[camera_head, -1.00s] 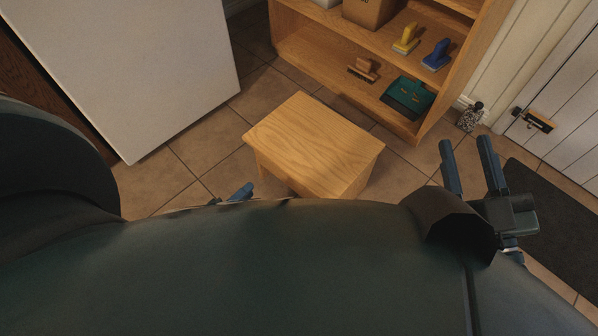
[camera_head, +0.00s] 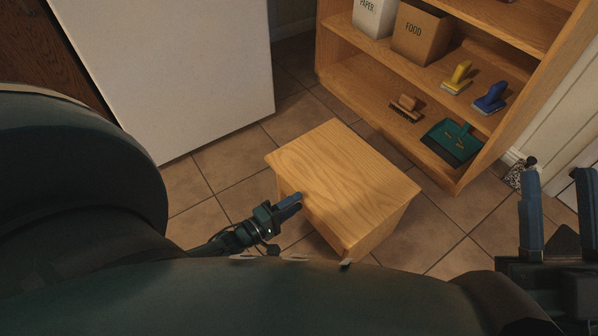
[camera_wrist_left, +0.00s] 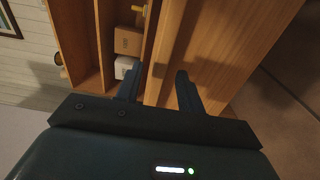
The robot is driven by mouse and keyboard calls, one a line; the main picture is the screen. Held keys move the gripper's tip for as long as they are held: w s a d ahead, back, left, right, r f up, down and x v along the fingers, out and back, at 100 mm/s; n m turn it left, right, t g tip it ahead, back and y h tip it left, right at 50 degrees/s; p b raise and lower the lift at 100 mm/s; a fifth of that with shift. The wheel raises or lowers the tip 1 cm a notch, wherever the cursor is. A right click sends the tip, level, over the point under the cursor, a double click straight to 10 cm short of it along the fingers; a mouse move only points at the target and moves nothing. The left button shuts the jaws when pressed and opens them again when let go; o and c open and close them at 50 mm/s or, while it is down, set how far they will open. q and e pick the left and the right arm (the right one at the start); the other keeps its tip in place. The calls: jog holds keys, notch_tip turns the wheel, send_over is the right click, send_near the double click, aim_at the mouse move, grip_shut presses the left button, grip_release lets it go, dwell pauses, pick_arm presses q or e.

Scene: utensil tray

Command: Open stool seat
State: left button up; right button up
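The wooden stool (camera_head: 340,180) stands on the tiled floor, its flat seat lying level on the box-like body. My left gripper (camera_head: 291,202) is at the stool's near left side, by the seat's front edge. In the left wrist view, the stool's wood (camera_wrist_left: 225,45) fills the upper middle and right. The left gripper's fingers (camera_wrist_left: 158,85) are apart there, close to the seat edge; I cannot tell whether they touch it. My right gripper (camera_head: 558,208) is at the right edge of the head view, its fingers apart and empty, away from the stool.
A wooden shelf unit (camera_head: 452,178) stands behind the stool, holding boxes, brushes and a green dustpan (camera_head: 454,142). A white cabinet or appliance (camera_head: 180,75) stands at the back left. Tiled floor is clear to the stool's left and right.

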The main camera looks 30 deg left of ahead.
pick_arm(q)
jog(key=shift+x, duration=1.1)
grip_shut()
